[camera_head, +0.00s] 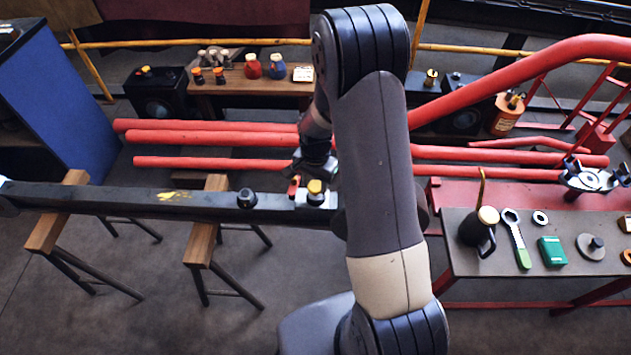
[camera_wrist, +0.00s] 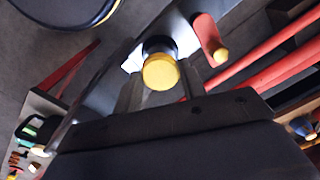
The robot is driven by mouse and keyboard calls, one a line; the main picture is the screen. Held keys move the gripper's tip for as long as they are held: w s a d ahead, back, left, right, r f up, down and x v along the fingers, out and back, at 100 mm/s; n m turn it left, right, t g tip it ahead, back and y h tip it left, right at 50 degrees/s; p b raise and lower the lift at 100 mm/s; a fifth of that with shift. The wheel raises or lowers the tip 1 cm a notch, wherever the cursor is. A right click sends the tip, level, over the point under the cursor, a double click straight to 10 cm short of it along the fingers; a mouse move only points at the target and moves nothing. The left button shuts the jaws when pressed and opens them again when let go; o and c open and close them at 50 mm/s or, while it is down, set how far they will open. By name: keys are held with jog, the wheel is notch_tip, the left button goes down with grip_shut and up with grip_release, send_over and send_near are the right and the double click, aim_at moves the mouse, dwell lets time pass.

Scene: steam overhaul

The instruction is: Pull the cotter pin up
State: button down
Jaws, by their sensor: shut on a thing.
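A yellow-headed pin (camera_head: 315,187), apparently the cotter pin, stands at the right part of a long dark beam (camera_head: 120,197) in the head view. In the wrist view its round yellow head (camera_wrist: 160,72) sits between the two fingers of my gripper (camera_wrist: 161,82), with a dark collar and bright metal behind it. My gripper (camera_head: 315,170) is shut on this pin, pointing down at the beam. The pin's lower part is hidden. A red piece with a yellow tip (camera_wrist: 208,38) stands close beside it; it also shows in the head view (camera_head: 293,187).
A black knob (camera_head: 246,198) sits on the beam left of my gripper. Wooden-topped trestles (camera_head: 207,225) bear the beam. Red rods (camera_head: 210,138) lie behind it. A tool table (camera_head: 470,262) with an oil can (camera_head: 478,232) and a wrench (camera_head: 516,240) stands at right.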

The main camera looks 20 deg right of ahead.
notch_tip(320, 180, up, 6)
jog(key=shift+f+p, duration=0.2)
jog(key=shift+p, duration=0.8)
jog(key=shift+w, duration=0.1)
jog(key=c, duration=0.9)
grip_release()
jog(key=shift+o, duration=0.2)
notch_tip(320, 180, up, 11)
jog(key=shift+f+b, duration=0.15)
jog(key=shift+b, duration=0.2)
